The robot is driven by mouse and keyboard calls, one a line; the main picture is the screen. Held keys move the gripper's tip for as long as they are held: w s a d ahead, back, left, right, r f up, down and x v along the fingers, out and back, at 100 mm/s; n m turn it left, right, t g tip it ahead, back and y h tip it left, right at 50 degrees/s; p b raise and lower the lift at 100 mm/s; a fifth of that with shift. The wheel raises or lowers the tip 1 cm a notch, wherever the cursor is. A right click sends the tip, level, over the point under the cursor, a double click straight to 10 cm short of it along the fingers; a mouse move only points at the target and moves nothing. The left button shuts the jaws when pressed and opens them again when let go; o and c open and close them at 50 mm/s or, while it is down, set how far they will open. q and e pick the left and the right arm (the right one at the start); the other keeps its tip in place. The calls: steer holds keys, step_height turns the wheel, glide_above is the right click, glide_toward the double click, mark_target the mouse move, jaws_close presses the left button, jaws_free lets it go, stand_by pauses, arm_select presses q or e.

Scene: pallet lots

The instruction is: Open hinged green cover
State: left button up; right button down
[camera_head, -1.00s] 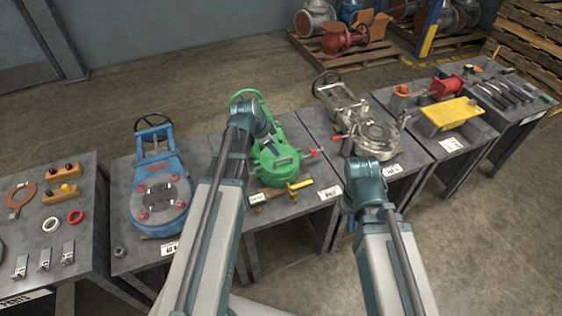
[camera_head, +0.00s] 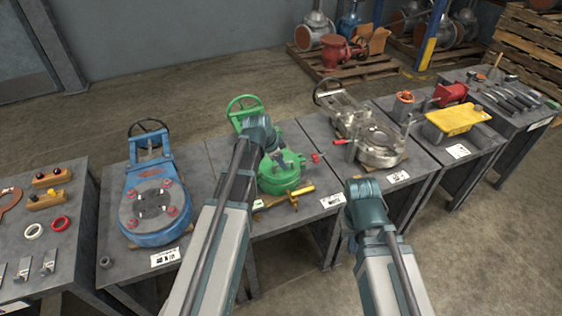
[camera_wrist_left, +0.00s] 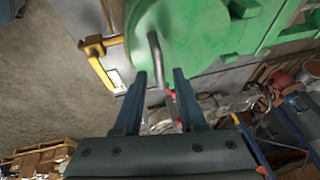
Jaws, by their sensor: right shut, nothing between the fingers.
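The green cover (camera_head: 280,174) is the round lid of a green valve body on the middle table. It lies flat and looks closed. In the left wrist view the green cover (camera_wrist_left: 185,35) fills the top, with a bent metal handle (camera_wrist_left: 155,55) on it. My left gripper (camera_wrist_left: 160,85) is open. Its two fingers are apart at the cover's edge, and the handle runs between them in the picture; contact cannot be told. In the head view my left wrist hides part of the valve. My right gripper (camera_head: 366,195) is right of the green table, its fingers hidden by the arm.
A yellow tool (camera_head: 290,197) lies in front of the cover. A red-tipped lever (camera_head: 316,158) sticks out at its right. A blue valve (camera_head: 155,205) stands left, a bare metal valve (camera_head: 380,150) right, and a yellow-covered box (camera_head: 458,120) further right.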

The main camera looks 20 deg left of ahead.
arm_select(q)
jaws_close()
stand_by(1.2)
